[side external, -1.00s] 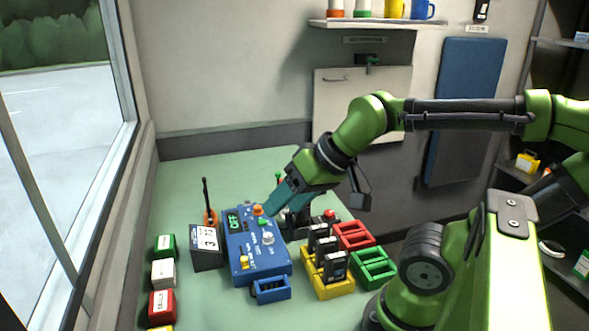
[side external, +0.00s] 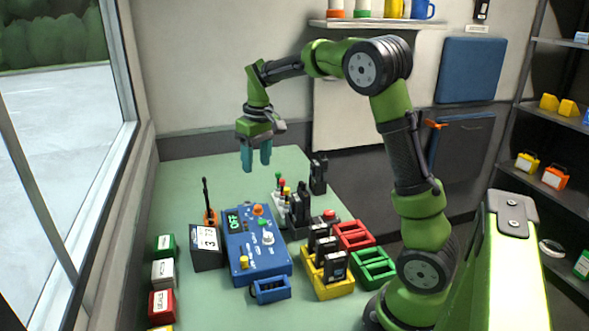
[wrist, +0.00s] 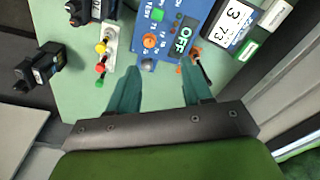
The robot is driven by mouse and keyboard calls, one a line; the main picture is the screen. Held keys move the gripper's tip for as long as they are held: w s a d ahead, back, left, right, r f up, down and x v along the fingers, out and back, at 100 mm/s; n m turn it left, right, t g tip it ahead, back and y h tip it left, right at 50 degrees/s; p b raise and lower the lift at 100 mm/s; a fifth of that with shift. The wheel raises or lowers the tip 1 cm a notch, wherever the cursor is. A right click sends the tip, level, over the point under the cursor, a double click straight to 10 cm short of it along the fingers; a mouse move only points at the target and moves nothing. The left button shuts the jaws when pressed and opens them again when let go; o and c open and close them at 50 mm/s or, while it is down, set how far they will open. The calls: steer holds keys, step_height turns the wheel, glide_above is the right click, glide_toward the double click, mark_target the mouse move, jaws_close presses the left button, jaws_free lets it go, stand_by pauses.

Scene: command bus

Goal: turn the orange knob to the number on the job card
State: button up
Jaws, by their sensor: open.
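The orange knob (side external: 258,210) is on the top of a blue control box (side external: 262,262), beside a green display that reads OFF in the wrist view. The knob also shows in the wrist view (wrist: 149,41), with small numbers near it; I cannot read its setting. The job card (side external: 207,238) stands on a dark block left of the box; the wrist view shows a large 3 on it (wrist: 235,18) and smaller digits, seemingly 73. My gripper (side external: 256,165) points down, open and empty, above the table behind the box, apart from the knob.
A white knob (side external: 267,238) and a yellow control (side external: 244,262) share the box. Coloured levers (side external: 281,184) and black devices (side external: 320,175) stand right of the box. Yellow, red and green trays (side external: 376,268) are at right front.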

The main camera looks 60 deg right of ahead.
mark_target(258, 207)
steer(key=w+d+f+n, duration=0.1)
steer(key=f, duration=0.4)
steer(key=f+n, duration=0.1)
steer(key=f, duration=0.4)
steer(key=w+d+f+n+g, duration=0.1)
steer(key=f, duration=0.4)
steer(key=shift+w+d+f, duration=0.15)
steer(key=shift+w+d, duration=0.15)
steer(key=shift+d, duration=0.05)
jaws_close()
